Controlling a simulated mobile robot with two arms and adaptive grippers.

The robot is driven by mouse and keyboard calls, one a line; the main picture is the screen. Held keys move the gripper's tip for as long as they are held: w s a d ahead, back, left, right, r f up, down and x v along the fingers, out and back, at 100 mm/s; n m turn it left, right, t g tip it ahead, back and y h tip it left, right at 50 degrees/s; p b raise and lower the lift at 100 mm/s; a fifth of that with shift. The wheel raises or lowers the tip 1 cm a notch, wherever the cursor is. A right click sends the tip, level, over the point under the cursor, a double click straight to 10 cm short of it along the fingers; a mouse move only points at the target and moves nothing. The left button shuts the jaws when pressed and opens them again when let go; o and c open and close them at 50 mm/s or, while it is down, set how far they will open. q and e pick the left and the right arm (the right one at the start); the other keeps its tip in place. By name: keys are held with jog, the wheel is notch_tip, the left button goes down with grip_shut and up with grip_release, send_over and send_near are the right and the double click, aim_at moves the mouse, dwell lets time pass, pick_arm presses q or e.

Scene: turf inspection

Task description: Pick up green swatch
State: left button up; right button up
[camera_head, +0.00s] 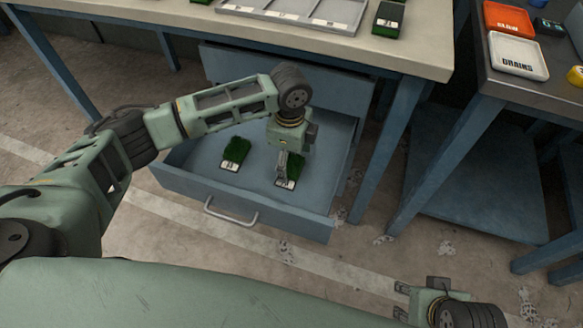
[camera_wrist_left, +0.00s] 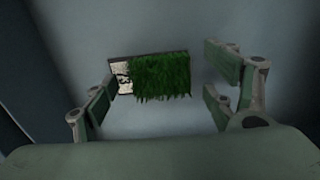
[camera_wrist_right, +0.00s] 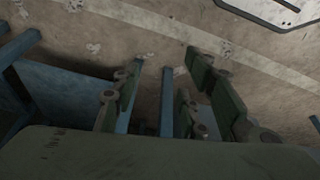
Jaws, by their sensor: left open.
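Two green turf swatches with white label ends lie in the open blue drawer (camera_head: 205,182). The left swatch (camera_head: 236,151) lies apart from my grippers. The right swatch (camera_head: 293,170) is partly hidden under my left gripper (camera_head: 282,170). In the left wrist view, one green swatch (camera_wrist_left: 162,76) lies flat between the spread fingers of that gripper, its label end close to the left finger. The left gripper is open and holds nothing. My right gripper (camera_head: 402,300) is low at the front right, over the floor; its fingers are apart and empty.
The drawer's handle (camera_head: 231,213) faces me. The worktop (camera_head: 420,58) above carries a grey divided tray (camera_head: 290,8) and another green swatch (camera_head: 389,18). A side table at right holds an orange tray (camera_head: 508,19) and a white "DRAINS" tray (camera_head: 518,57).

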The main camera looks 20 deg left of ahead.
pick_arm(q)
jog(key=shift+f, duration=0.4)
jog(key=c, duration=0.9)
jog(key=shift+r, duration=0.1)
